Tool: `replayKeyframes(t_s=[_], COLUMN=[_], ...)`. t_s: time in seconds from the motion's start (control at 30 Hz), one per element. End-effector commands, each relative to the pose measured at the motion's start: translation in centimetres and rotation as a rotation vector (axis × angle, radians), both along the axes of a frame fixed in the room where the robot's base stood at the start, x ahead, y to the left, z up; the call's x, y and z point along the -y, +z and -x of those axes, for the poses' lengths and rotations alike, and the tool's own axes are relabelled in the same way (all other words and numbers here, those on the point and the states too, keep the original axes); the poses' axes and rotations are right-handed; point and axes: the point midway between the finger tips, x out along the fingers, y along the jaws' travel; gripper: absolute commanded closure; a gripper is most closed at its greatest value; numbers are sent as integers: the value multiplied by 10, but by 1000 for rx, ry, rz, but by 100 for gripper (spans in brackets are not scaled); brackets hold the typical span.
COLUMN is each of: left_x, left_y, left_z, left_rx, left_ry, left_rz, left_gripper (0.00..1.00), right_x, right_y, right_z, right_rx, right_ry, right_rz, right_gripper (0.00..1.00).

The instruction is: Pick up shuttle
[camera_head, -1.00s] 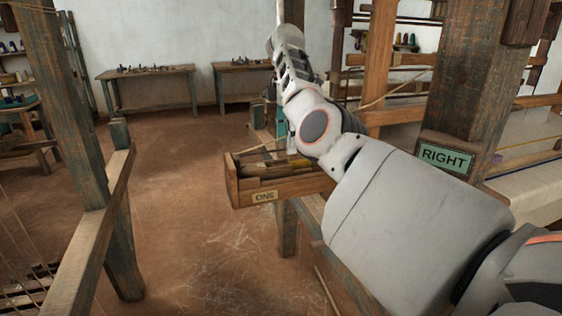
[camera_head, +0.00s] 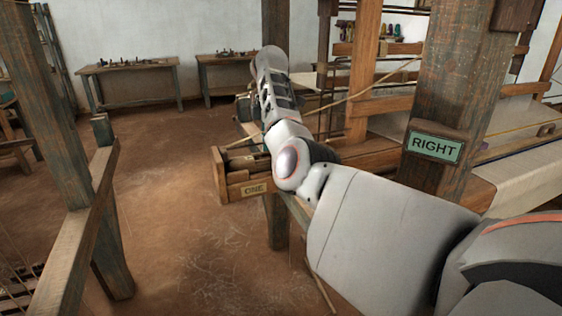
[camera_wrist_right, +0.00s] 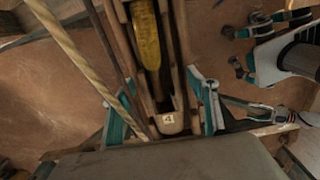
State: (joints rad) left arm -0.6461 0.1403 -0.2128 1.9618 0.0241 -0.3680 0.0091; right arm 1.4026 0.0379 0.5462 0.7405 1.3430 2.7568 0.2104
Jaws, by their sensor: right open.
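In the right wrist view a long wooden shuttle (camera_wrist_right: 172,121) with a yellow bobbin (camera_wrist_right: 146,40) runs down the middle. Its near end carries a small label that looks like a 4. My right gripper (camera_wrist_right: 165,108) is open, one teal finger on each side of the shuttle's near end, with gaps on both sides. In the head view my right arm hides this gripper and most of the inside of the wooden box marked ONE (camera_head: 222,178).
A twisted pale rope or rod (camera_wrist_right: 75,52) lies left of the shuttle. A post marked RIGHT (camera_head: 440,105) stands beside my right arm, with loom beams behind. A wooden frame (camera_head: 82,225) stands at left. The floor between is open, with benches (camera_head: 125,70) along the wall.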

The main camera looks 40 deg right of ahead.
Motion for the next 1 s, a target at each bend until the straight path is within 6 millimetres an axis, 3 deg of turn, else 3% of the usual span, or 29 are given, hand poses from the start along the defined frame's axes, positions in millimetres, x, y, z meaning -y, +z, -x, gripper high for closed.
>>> replayKeyframes(t_s=[0.1,0.27,0.3,0.73,1.0], left_x=[0,0,0,0,0], left_y=[2,2,2,2,9], left_z=[-1,-1,-1,1,0], left_rx=[3,3,3,0,-1], left_ry=[0,1,1,1,1], left_rz=[0,1,1,1,0], left_gripper=[42,42,42,42,42], right_x=[0,0,0,0,0], right_y=[1,1,1,9,51], right_z=[0,0,0,0,-1], right_rx=[1,0,0,2,5], right_ry=[0,-1,-1,-1,0], right_rz=[0,0,0,0,-1], right_gripper=[44,86,90,90,90])
